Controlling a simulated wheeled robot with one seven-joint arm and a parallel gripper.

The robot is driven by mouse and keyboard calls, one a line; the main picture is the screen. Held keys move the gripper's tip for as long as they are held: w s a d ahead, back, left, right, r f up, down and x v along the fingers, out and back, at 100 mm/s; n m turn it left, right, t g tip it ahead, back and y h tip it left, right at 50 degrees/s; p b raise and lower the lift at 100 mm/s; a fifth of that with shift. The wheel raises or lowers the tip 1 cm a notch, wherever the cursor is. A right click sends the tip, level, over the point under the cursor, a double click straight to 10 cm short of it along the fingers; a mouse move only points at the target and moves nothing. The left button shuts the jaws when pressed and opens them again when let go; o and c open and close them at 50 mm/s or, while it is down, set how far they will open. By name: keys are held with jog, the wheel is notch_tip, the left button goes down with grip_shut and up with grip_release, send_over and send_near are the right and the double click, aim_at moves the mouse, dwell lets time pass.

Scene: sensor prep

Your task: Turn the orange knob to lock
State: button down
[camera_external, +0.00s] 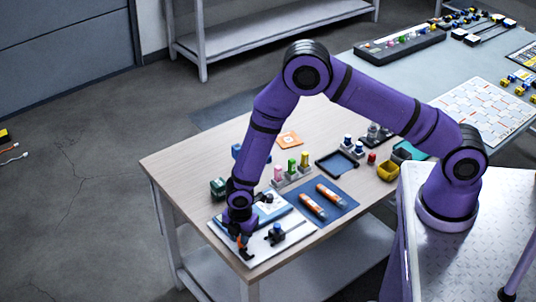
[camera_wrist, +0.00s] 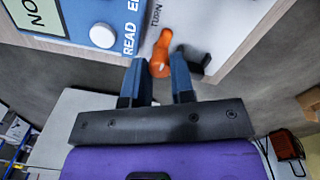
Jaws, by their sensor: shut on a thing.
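The orange knob (camera_wrist: 161,54) shows in the wrist view between the fingertips of my gripper (camera_wrist: 157,76), on a pale board (camera_wrist: 205,22) with the word "TURN" printed beside it. My gripper is shut on the knob. In the external view my gripper (camera_external: 242,238) points down over the front left corner of the table, and a little orange (camera_external: 243,250) shows at its tips. A black part (camera_wrist: 200,66) sits close to the right finger. Whether the knob stands at lock cannot be told.
The table's edge (camera_wrist: 110,52) lies close to the knob. A blue panel with a white round button (camera_wrist: 102,35) is at its left. A blue mat (camera_external: 335,194) with two orange tubes, a dark tray (camera_external: 318,163) and colored bottles (camera_external: 292,165) stand farther back on the wooden table (camera_external: 185,160).

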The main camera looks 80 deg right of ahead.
jog(key=m, duration=0.8)
jog(key=shift+w+m, duration=0.1)
jog(key=shift+m, duration=0.2)
jog(key=m, duration=0.4)
jog(key=shift+m, duration=1.7)
jog(key=c, duration=1)
grip_release()
